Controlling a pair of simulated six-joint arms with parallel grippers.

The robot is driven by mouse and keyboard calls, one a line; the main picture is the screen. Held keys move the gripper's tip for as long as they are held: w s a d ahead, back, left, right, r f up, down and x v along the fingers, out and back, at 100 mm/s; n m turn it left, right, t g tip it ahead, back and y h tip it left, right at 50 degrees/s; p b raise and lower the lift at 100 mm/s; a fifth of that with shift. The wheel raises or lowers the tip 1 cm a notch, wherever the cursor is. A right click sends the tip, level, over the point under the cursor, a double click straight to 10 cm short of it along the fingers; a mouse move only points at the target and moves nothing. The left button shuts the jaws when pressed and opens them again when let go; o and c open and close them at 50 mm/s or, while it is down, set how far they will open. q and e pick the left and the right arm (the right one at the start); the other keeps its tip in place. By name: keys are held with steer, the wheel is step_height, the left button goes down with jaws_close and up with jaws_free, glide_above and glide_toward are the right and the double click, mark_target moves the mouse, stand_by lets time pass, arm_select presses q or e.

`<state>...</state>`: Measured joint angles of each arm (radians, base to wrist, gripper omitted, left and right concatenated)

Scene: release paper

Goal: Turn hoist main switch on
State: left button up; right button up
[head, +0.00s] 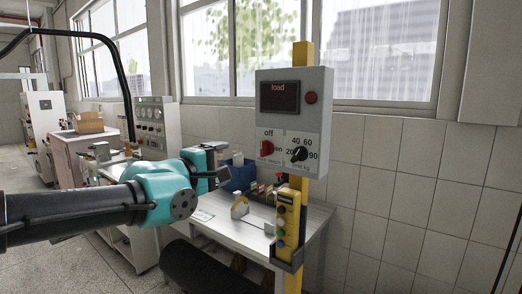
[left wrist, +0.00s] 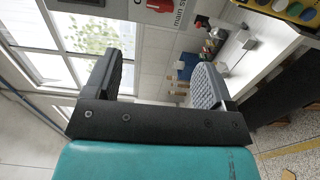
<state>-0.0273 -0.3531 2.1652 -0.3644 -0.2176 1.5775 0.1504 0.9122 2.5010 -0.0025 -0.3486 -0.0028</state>
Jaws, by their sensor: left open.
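The grey hoist control box (head: 317,120) is fixed to a yellow post. The red main switch (head: 266,148) is on its lower left front, with "off" printed above and "on" to its right. Its handle looks roughly upright, though it is small. My left gripper (head: 221,163) is to the left of the box and a little lower, open and empty, apart from the switch. In the left wrist view the open fingers (left wrist: 154,80) show with nothing between them, and the red switch (left wrist: 160,5) is cut off at the top edge. My right gripper is not seen.
A black dial (head: 299,154) sits right of the switch, below a dark "load" display (head: 279,96) and a round red lamp (head: 311,97). A yellow pendant (head: 287,222) hangs below the box. A white workbench (head: 315,222) with a blue bin (head: 238,176) stands behind.

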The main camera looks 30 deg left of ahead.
mark_target(262, 150)
arm_select(q)
steer(key=w, duration=0.5)
steer(key=w+d, duration=0.1)
steer(key=w, duration=0.5)
steer(key=w+d, duration=0.1)
steer(key=w, duration=0.5)
steer(key=shift+w, duration=0.1)
steer(key=shift+c, duration=0.3)
steer(key=c, duration=0.9)
steer(key=shift+m, duration=0.4)
steer(key=m, duration=1)
steer(key=shift+m, duration=0.3)
steer(key=m, duration=0.6)
steer(key=shift+d+f+m, duration=0.1)
steer(key=shift+m, duration=0.2)
steer(key=shift+o, duration=0.2)
